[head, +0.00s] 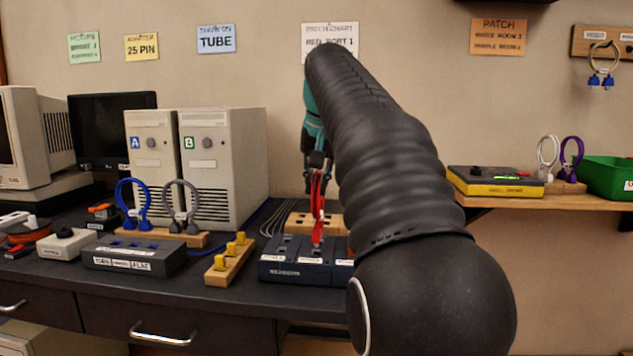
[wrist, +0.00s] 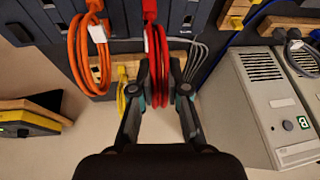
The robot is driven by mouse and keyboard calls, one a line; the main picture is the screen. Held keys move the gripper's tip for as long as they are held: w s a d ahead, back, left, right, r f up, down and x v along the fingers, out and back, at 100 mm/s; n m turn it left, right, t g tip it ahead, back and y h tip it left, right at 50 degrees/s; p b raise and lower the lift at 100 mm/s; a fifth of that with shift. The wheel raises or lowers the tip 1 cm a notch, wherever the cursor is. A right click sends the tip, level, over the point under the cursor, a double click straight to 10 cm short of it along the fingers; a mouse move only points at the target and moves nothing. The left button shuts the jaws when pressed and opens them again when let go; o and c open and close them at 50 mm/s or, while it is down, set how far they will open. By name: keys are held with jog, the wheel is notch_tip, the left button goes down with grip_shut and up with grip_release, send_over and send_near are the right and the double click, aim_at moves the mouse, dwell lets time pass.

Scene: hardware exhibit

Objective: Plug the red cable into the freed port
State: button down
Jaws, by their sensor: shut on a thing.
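My gripper (head: 318,178) is shut on the looped red cable (head: 318,200) and holds it upright over the dark blue port panel (head: 285,270). The red cable (wrist: 157,62) also shows between the fingertips in the wrist view, with its red plug (wrist: 150,8) at the top edge by the panel. I cannot tell whether the plug is seated in a port or just above it. A coiled orange cable (wrist: 82,45) is beside the red one in the wrist view. My arm hides the panel's right part in the head view. A wall note (head: 330,42) appears to read "RED PORT 1".
A wooden block with yellow plugs (head: 230,262) and a grey port box (head: 135,257) stand left of the panel. Computer towers (head: 225,160) are behind them. A yellow cable (wrist: 122,95) is close to the gripper in the wrist view. A wooden shelf (head: 530,201) is at right.

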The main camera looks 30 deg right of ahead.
jog(key=shift+f, duration=1.1)
dwell(2.5)
jog(key=shift+c, duration=2.2)
grip_release()
jog(key=shift+v, duration=3.65)
jog(key=shift+s+r, duration=0.1)
